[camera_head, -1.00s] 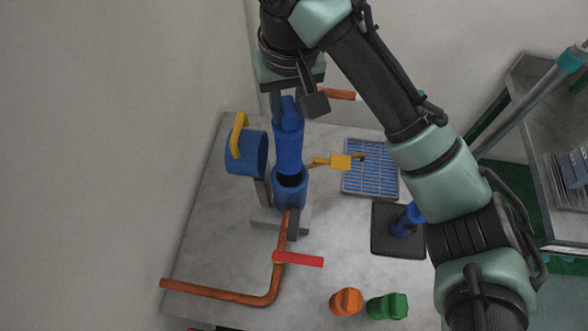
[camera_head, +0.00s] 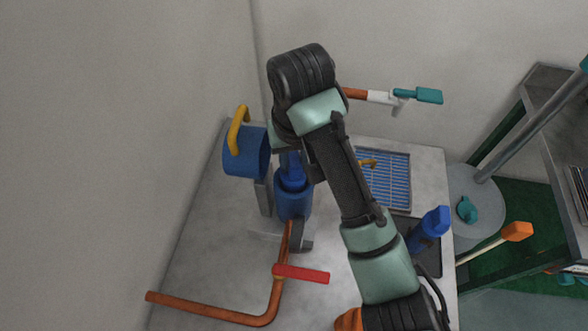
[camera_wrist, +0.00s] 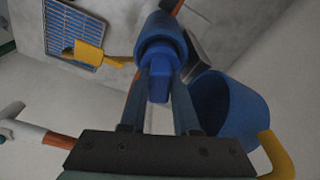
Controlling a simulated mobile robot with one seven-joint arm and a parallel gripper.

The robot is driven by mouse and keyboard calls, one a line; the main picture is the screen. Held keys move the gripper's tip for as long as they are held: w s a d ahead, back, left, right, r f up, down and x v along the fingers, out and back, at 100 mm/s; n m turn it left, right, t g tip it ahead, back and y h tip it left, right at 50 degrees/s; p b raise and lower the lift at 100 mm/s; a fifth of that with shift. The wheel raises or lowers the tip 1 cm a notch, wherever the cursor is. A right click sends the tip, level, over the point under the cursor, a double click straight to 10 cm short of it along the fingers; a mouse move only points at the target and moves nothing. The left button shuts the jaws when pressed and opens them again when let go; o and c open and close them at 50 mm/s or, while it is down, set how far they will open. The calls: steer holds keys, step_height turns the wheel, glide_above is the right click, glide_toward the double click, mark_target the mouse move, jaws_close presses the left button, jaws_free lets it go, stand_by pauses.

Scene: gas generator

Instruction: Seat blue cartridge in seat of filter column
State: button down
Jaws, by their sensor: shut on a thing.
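The blue cartridge (camera_head: 292,176) stands upright in the open top of the blue filter column (camera_head: 294,206). Its upper part and grip still stick out above the rim. In the wrist view the cartridge's grip (camera_wrist: 160,88) lies between the fingers of my gripper (camera_wrist: 160,98), which is shut on it. The column's rim (camera_wrist: 160,28) surrounds the cartridge's far end there. How deep the cartridge sits is hidden inside the column. In the head view my wrist covers most of the gripper.
A blue cover (camera_head: 245,152) with a yellow handle hangs open left of the column. A copper pipe (camera_head: 210,309) with a red lever (camera_head: 301,273) runs in front. A second blue cartridge (camera_head: 430,226) stands on a dark pad at right. A blue grate (camera_head: 389,182) lies behind my arm.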

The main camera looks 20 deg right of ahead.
steer(key=shift+f, duration=1.1)
steer(key=shift+f, duration=0.2)
steer(key=c, duration=0.7)
jaws_free()
steer(key=shift+o, duration=0.2)
steer(key=shift+r, duration=0.1)
steer(key=r+p, duration=0.2)
steer(key=r, duration=0.2)
steer(key=s+r+p, duration=0.1)
steer(key=r+p, duration=0.1)
steer(key=r, duration=0.2)
steer(key=r+p, duration=0.2)
steer(key=r, duration=0.2)
steer(key=shift+s+a, duration=0.2)
steer(key=shift+s, duration=0.15)
